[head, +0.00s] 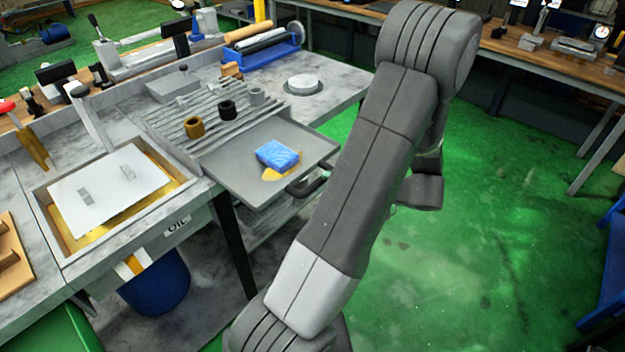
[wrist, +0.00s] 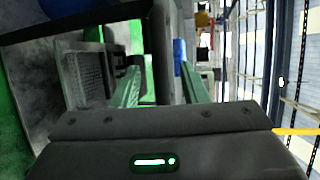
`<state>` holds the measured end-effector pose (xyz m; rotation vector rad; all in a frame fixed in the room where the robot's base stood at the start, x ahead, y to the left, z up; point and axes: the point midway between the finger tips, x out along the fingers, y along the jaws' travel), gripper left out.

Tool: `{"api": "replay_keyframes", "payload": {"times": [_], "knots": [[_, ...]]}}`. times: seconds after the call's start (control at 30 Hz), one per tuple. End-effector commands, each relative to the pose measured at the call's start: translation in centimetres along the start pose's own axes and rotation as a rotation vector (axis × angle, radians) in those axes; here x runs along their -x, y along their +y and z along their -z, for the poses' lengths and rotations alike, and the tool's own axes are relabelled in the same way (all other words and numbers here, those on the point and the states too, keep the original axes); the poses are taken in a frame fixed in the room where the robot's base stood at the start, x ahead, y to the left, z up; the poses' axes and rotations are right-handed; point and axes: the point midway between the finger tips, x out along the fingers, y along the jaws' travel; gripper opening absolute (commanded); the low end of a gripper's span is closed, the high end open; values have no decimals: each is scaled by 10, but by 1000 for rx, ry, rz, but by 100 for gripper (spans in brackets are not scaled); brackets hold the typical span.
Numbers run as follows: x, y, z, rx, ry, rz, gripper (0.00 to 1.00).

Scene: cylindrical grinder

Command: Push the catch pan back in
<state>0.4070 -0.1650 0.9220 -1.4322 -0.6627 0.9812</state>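The catch pan (head: 228,165) is a shallow grey tray that sticks out from the front of the bench, below the slatted rack. A dark curved handle (head: 309,183) is on its front edge. A blue folded cloth or sponge (head: 278,154) and a yellow patch (head: 283,173) lie in the pan. My arm passes just right of the handle, and my gripper is mostly hidden behind it in the head view. In the wrist view, my gripper (wrist: 163,80) shows two greenish fingers standing apart, with nothing clearly held between them. I cannot tell whether it touches the pan.
An oil tray with a white plate (head: 108,190) is set in the bench at left. A blue bin (head: 155,285) stands under the bench. Small cylinders (head: 227,108) stand on the rack. Green floor (head: 480,230) is open at right, before another bench (head: 520,45).

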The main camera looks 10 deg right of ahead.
Motion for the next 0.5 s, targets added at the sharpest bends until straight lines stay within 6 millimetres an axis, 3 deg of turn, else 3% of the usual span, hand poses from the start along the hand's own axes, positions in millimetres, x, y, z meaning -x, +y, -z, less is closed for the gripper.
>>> {"api": "replay_keyframes", "payload": {"times": [0.2, 0.5], "knots": [[-42, -1, -1, -3, -4, 0, 40], [-63, 0, 0, 0, 0, 1, 40]]}}
